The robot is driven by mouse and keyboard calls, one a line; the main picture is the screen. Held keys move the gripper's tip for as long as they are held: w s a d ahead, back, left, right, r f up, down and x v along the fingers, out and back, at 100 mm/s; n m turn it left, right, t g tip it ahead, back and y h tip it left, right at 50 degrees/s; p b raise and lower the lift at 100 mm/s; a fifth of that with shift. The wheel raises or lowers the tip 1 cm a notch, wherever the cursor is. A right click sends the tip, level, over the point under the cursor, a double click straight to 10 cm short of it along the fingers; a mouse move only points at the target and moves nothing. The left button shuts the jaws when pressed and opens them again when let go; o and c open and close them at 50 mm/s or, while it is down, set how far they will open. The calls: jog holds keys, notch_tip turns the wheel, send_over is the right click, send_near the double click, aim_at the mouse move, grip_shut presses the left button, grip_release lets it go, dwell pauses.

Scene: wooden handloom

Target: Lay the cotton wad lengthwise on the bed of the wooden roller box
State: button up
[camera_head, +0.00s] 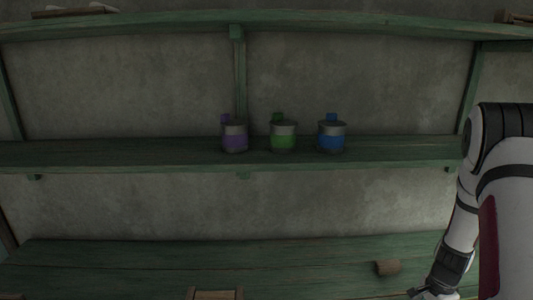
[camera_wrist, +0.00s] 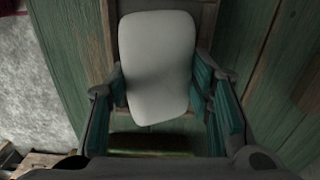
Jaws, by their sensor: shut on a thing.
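The cotton wad (camera_wrist: 158,55) is a pale, rounded, oblong pad in the wrist view. My gripper (camera_wrist: 160,82) is shut on it, with the green-padded fingers at its left and right sides. The wad's long side runs up and down that picture. In the head view, part of my gripper (camera_head: 425,292) shows low at the right; the wad is not visible there. A wooden edge (camera_head: 215,294) at the bottom of the head view may be the roller box, mostly cut off. Whether the wad touches anything below is unclear.
A green wooden bench (camera_head: 150,265) spans the lower head view, with a small brown wooden cylinder (camera_head: 387,268) near my gripper. Purple (camera_head: 234,138), green (camera_head: 283,137) and blue (camera_head: 331,137) jars stand on the shelf above. The bench's left part looks clear.

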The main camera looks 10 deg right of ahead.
jog(key=shift+r+p, duration=0.85)
jog(key=shift+r, duration=2.1)
